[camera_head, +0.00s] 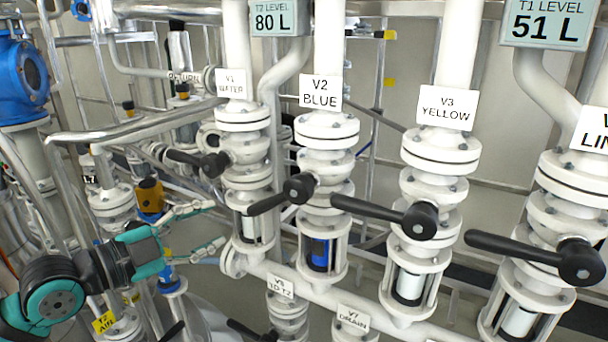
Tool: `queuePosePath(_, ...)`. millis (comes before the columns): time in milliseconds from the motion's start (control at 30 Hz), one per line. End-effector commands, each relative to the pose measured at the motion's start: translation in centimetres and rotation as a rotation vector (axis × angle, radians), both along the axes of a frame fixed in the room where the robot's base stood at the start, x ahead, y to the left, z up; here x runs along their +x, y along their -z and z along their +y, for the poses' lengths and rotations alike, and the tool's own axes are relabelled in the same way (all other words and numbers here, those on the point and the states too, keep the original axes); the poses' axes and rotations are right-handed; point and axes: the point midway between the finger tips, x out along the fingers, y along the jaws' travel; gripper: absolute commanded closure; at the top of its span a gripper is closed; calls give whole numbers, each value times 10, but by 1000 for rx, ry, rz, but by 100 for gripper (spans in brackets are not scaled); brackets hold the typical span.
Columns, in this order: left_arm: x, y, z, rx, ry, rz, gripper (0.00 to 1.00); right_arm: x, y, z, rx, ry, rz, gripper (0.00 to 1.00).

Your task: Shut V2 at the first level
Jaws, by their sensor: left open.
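The V2 valve has a white sign (320,93) reading "V2 BLUE" on a white vertical pipe in the middle. Its black lever (268,203) runs from the hub to the left and slightly down, across the pipe. The sight glass (320,254) under V2 shows blue inside. My left gripper (218,222) comes in from the left, teal and dark, with its fingers apart and nothing between them. It is left of and a little below the tip of the V2 lever in the picture, apart from it. My right gripper is not in view.
The V1 lever (190,159) lies up and left of V2's, and the V3 lever (370,207) reaches towards V2 from the right. The level displays read 80 L (276,19) and 51 L (545,25). A white cross pipe (310,293) runs below the sight glasses.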

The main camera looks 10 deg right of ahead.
Motion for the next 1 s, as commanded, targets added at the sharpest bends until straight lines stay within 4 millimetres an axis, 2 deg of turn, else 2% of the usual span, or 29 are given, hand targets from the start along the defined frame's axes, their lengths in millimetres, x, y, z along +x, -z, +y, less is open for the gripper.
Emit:
queuePosePath(33, -2, 12, 5, -14, 6, 4, 55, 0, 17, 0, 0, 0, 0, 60)
queuePosePath(200, -16, 19, 28, -53, 46, 0, 55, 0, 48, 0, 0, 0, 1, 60)
queuePosePath(300, -24, 19, 38, -65, 68, -11, 55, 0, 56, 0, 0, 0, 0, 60)
queuePosePath(433, -25, 14, 39, -71, 80, -17, 55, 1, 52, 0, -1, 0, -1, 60)
queuePosePath(567, -15, 9, 24, -73, 82, -16, 55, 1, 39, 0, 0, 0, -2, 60)
queuePosePath(1000, 40, 8, -54, -72, 81, -16, 55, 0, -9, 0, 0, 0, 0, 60)
